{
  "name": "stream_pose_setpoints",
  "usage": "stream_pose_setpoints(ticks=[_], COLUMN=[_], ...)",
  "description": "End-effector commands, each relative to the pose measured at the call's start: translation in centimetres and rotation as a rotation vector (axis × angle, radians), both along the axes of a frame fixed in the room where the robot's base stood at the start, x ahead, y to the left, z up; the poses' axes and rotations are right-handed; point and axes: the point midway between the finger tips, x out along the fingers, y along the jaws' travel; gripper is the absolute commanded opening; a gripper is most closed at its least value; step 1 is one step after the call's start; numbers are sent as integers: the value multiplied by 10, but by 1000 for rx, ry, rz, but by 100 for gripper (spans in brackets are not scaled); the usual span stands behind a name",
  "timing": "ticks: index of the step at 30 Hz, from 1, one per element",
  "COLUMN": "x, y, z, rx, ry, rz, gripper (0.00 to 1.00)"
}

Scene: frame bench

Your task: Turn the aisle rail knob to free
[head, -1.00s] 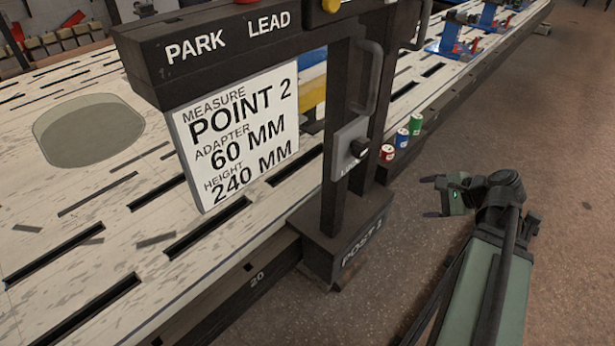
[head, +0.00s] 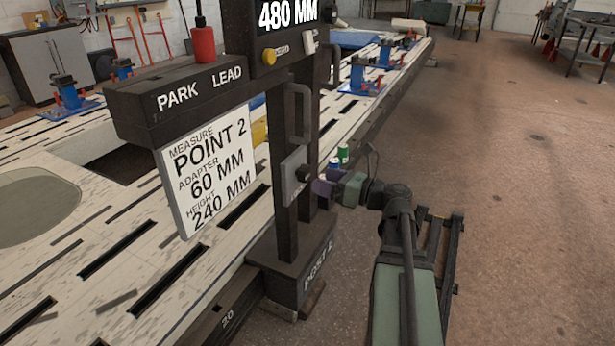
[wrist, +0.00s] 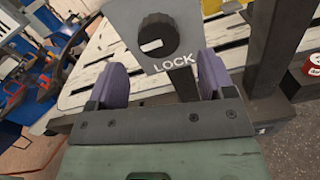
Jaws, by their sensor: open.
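A black round knob (wrist: 158,38) with a white mark sits on a grey plate (wrist: 125,22) in the wrist view. The plate reads LOCK below the knob, and the mark lies at the knob's left side. In the head view the plate (head: 290,172) is fixed to the dark post (head: 285,225) labelled POST 1. My gripper (wrist: 163,63) is open, its two purple pads apart on either side of the plate's lower part. The knob lies ahead of them, with nothing between the pads and no contact seen. In the head view my gripper (head: 322,190) is close beside the plate, partly covering the knob.
A grey handle (head: 298,115) stands above the plate. A sign (head: 205,180) reads POINT 2, 60 MM, 240 MM; a display (head: 287,12) reads 480 MM. Green and blue cans (head: 342,153) are behind my gripper. The floor (head: 500,200) on the right is clear.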

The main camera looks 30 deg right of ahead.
Motion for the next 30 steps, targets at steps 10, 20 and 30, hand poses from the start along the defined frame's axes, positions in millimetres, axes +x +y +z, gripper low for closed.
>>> stream_pose_setpoints(ticks=[10,20,30], x=[44,44,44], y=[31,32,32], z=[0,0,0], rx=[-1,-2,-4], ry=[0,0,-2], rz=[0,0,0], gripper=[76,59,26])
